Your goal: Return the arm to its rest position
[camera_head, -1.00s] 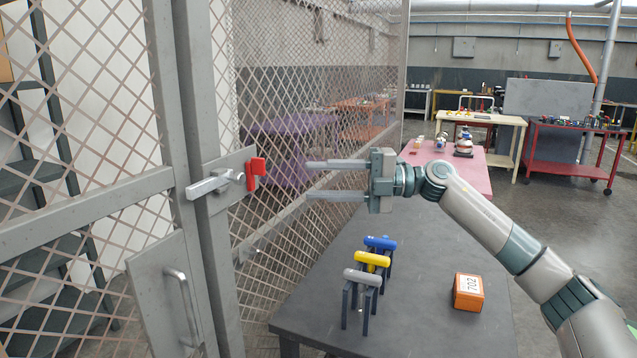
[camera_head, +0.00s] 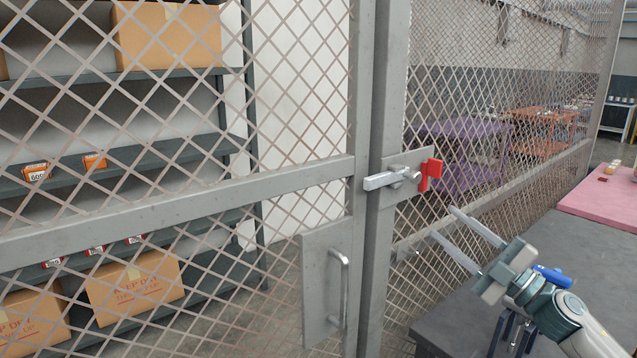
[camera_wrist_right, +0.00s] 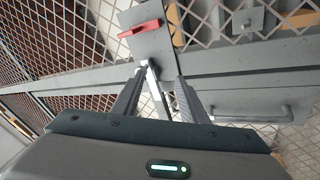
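My right gripper (camera_head: 445,222) is open. Its two fingers are apart and point up and left toward the mesh gate, with nothing between them in the head view. It is below and right of the latch plate, apart from it. In the right wrist view my right gripper (camera_wrist_right: 160,76) shows both fingers spread, with the latch plate beyond. The right arm comes in from the lower right over the dark table (camera_head: 569,240). My left gripper and arm are not in view.
The mesh gate has a grey latch bar (camera_head: 388,179), a red tab (camera_head: 431,174) and a vertical handle (camera_head: 340,288). A blue-handled item (camera_head: 553,277) is partly hidden by my right arm. A pink mat (camera_head: 606,199) lies at right. Shelves with boxes (camera_head: 167,36) stand behind the mesh.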

